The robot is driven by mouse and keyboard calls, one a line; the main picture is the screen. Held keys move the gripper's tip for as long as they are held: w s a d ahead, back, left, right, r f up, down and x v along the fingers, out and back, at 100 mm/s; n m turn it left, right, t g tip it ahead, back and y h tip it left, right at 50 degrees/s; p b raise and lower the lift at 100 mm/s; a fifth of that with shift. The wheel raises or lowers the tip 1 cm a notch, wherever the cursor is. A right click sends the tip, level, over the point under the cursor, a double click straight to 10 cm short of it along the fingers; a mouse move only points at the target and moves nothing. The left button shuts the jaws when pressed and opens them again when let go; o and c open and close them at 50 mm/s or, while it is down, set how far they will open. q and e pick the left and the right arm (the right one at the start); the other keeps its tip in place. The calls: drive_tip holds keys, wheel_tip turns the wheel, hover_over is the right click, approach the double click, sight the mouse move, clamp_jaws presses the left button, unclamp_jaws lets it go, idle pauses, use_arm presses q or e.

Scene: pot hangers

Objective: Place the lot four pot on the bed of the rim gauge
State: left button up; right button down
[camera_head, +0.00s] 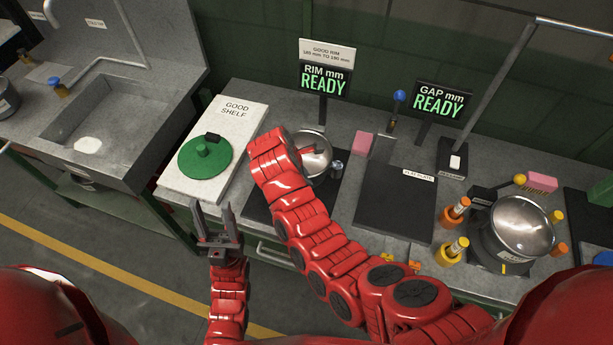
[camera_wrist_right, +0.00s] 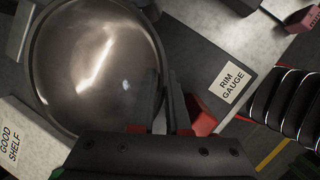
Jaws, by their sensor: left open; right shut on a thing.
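A shiny metal pot (camera_head: 319,163) is at the dark bed of the rim gauge (camera_head: 262,207), partly hidden by my right arm. My right gripper (camera_wrist_right: 166,112) is shut on the pot at its near side; the pot's round interior (camera_wrist_right: 92,55) fills much of the right wrist view. No lot mark on it is readable, and I cannot tell whether it rests on the bed or hangs just above. A RIM GAUGE label (camera_wrist_right: 230,82) lies beside it. The rim display (camera_head: 323,80) reads READY. My left gripper (camera_head: 212,212) is open and empty, left of the bed.
The white GOOD SHELF (camera_head: 237,122) with a green lid-like disc (camera_head: 200,160) is left of the gauge. Right stand a dark flat plate (camera_head: 396,205), a GAP display (camera_head: 438,102) and another metal pot (camera_head: 520,228) among orange-yellow posts. A sink (camera_head: 90,118) is far left.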

drive_tip(key=c, duration=0.9)
unclamp_jaws()
drive_tip(key=shift+a+r, duration=0.1)
drive_tip(key=shift+r, duration=0.1)
drive_tip(key=p+v, duration=0.2)
drive_tip(key=v, duration=0.9)
drive_tip(key=shift+r+p, duration=0.35)
drive_tip(key=shift+s+a, duration=0.1)
